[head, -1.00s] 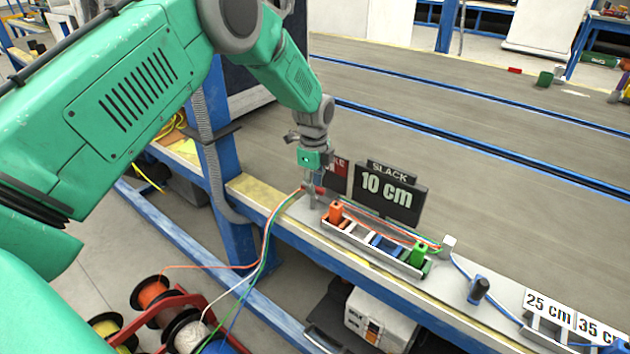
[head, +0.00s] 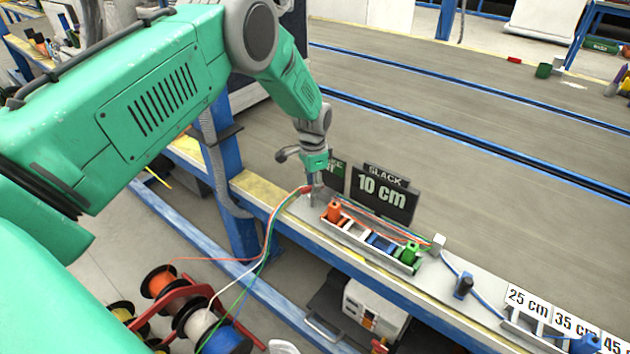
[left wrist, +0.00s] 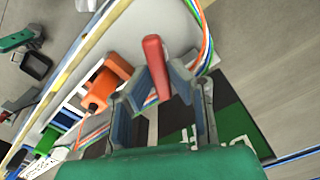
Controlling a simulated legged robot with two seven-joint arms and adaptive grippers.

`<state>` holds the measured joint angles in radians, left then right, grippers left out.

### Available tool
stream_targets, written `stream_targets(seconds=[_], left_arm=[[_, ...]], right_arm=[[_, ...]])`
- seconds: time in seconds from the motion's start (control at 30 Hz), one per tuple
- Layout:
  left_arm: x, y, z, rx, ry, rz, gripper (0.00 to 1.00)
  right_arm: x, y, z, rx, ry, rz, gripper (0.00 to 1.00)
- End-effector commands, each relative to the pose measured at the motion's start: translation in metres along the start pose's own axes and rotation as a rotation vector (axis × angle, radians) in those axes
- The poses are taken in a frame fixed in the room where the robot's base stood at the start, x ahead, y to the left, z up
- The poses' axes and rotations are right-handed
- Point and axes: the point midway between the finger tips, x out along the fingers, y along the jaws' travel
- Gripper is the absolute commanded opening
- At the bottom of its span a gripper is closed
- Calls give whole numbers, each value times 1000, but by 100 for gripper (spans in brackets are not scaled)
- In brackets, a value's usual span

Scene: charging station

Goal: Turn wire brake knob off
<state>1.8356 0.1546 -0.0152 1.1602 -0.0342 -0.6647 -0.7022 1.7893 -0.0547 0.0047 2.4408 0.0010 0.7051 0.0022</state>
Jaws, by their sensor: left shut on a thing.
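The wire brake knob, a red lever (left wrist: 154,62), stands between the fingers of my left gripper (left wrist: 160,82) in the left wrist view. In the head view my left gripper (head: 314,198) points down at the left end of the bench fixture, with a bit of the red knob (head: 305,189) beside it. The gripper is shut on the knob. The brake sign (head: 334,174) behind it shows green and is partly covered by the gripper and the slack sign. My right gripper is out of view.
A "10 cm" slack sign (head: 384,195) stands just right of the gripper. Orange (head: 333,211) and green (head: 410,253) clips hold wires along a rack. Coloured wires (head: 267,240) run from spools (head: 196,326) up to the knob.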

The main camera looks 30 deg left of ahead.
Motion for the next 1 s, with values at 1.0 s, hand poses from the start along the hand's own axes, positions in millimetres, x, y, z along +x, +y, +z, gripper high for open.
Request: stream_targets(seconds=[1.0], left_arm=[[5, 2, 9, -515, -24, 1, 0]], right_arm=[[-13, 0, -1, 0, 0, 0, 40]])
